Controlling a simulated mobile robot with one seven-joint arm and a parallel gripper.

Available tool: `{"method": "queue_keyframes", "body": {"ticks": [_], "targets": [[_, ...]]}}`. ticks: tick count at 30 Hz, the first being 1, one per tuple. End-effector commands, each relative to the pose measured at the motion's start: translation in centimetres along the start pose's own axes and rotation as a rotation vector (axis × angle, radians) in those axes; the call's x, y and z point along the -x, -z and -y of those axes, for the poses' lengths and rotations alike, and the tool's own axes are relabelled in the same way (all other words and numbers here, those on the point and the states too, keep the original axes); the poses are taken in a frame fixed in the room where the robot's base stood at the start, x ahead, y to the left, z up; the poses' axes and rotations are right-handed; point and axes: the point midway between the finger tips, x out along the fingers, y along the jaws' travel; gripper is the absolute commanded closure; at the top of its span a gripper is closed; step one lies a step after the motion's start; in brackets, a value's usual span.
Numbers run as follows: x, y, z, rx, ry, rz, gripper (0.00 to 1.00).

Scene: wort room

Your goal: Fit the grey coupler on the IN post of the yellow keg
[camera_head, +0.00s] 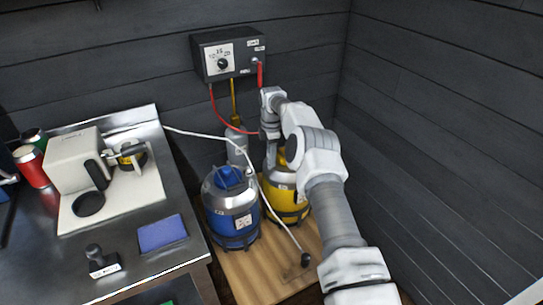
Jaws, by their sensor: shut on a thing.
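The yellow keg (284,194) stands on a wooden board, partly covered by my arm. Its top and posts are mostly hidden, so I cannot make out the IN post. My gripper (269,134) points down above the back left of the keg's top. A red hose (228,122) runs from the wall box to the gripper. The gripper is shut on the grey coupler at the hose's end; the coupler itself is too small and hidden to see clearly. I cannot tell whether it touches a post.
A blue keg (230,207) stands close left of the yellow one. A grey cylinder (237,146) is behind. A white hose (262,190) crosses to a dark coupler (305,259) on the wooden board (262,272). The regulator box (229,53) is on the wall. A steel counter (187,213) is left.

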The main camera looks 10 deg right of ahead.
Motion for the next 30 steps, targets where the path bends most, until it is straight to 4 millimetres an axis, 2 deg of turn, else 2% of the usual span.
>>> {"method": "queue_keyframes", "body": {"ticks": [13, 14, 18, 20, 26, 30], "targets": [[-0.05, 0.0, -0.01, 0.0, 0.0, 0.0, 1.0], [-0.05, 0.0, -0.01, 0.0, 0.0, 0.0, 0.55], [-0.06, -0.01, -0.01, 0.0, 0.0, 0.0, 0.3], [-0.06, -0.01, -0.01, 0.0, 0.0, 0.0, 0.22], [-0.07, -0.01, 0.0, 0.0, 0.0, 0.0, 0.22], [-0.09, -0.01, 0.01, 0.0, 0.0, 0.0, 0.0]]}}
